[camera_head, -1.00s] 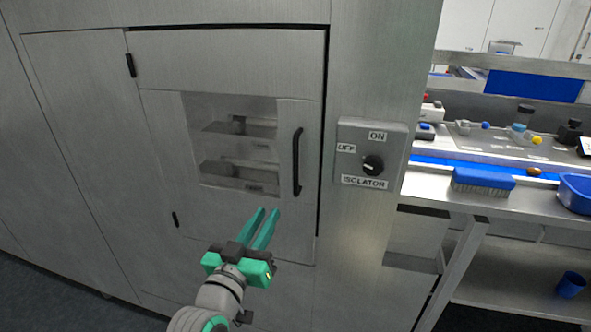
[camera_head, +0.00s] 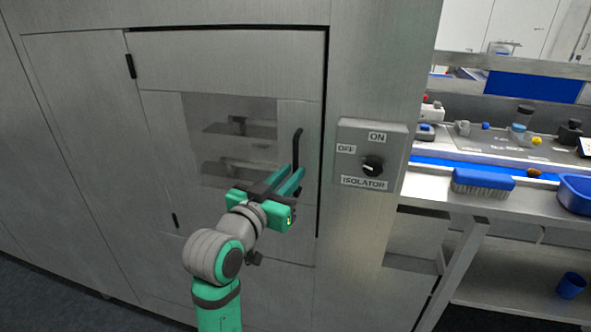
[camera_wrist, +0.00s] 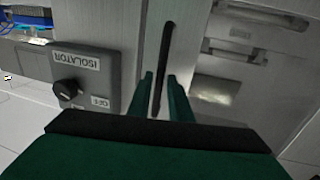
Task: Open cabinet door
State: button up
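The cabinet door (camera_head: 230,62) is grey metal with a window (camera_head: 228,110), hinges on its left and a black vertical handle (camera_head: 297,146) on its right. It looks closed in the head view. My gripper (camera_head: 291,175) is at the lower part of the handle and hides some of it. In the wrist view, the handle (camera_wrist: 164,62) runs between the two green fingers of my gripper (camera_wrist: 162,88). The fingers are apart, with a gap on both sides of the handle. I cannot tell how deep the handle sits between them.
An isolator switch box (camera_head: 350,133) sticks out of the panel right of the door; it also shows in the wrist view (camera_wrist: 92,65). A steel bench (camera_head: 430,188) with a blue brush (camera_head: 483,181) and a blue tray (camera_head: 575,190) stands farther right.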

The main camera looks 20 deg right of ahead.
aim_at(294, 171)
jog(key=shift+x, duration=1.5)
grip_shut()
jog(key=shift+s, duration=0.15)
